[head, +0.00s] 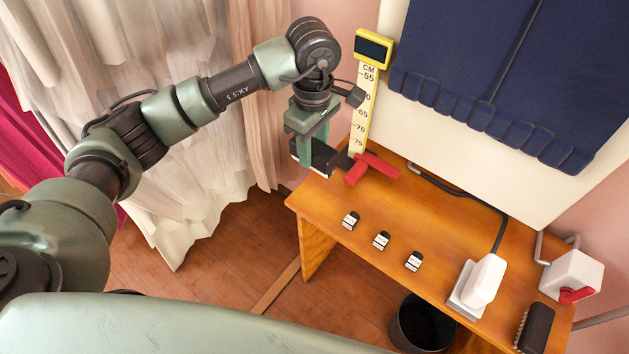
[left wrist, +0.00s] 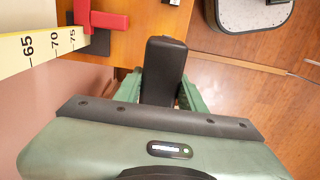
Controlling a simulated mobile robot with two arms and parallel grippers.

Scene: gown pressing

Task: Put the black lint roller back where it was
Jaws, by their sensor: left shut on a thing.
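My left gripper (head: 316,152) is at the left end of the wooden table, beside the red foot of the yellow ruler. It is shut on the black lint roller (head: 322,160). In the left wrist view the lint roller (left wrist: 164,68) is a long, dark block between the green fingers (left wrist: 160,90). Its lower end is hidden behind the gripper body. I cannot tell whether it touches the table. A dark patch (left wrist: 98,42) lies on the table beside the red foot. My right gripper is not in view.
The yellow ruler (head: 361,120) and its red foot (head: 371,168) stand close to the gripper. Several small black-and-white blocks (head: 381,241) line the table (head: 330,206). A white device (head: 484,281), a dark brush (head: 536,328) and a white box (head: 572,272) sit to the right. A black bin (head: 422,325) stands below.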

